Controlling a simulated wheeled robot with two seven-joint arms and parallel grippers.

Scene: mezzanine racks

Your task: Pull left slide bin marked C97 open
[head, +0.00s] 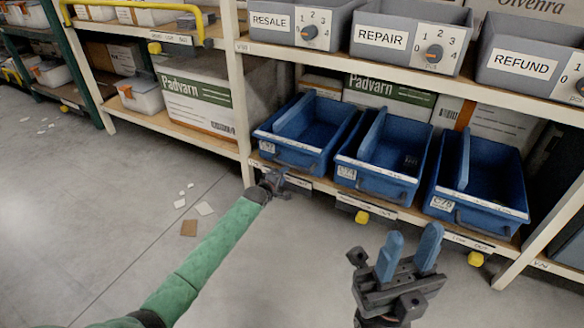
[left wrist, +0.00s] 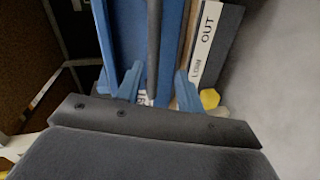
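The left blue slide bin (head: 316,143) sits on the low shelf, its front at the shelf edge. Its small front label (head: 267,146) is hard to read, and in the left wrist view it is partly hidden between my fingers. My left gripper (head: 279,180) is at the bin's lower front. In the left wrist view its two blue fingers (left wrist: 157,80) are apart, with the bin's dark handle bar (left wrist: 154,45) in the gap between them; contact is not clear. My right gripper (head: 413,234) is open and empty above the floor, in front of the shelf.
Two more blue bins, the middle one (head: 378,185) and the right one (head: 490,205), stand beside it. Grey bins marked RESALE (head: 290,25), REPAIR (head: 395,62) and REFUND (head: 525,85) are above. A pale rack post (head: 241,100) is close on the left. Floor in front is mostly clear.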

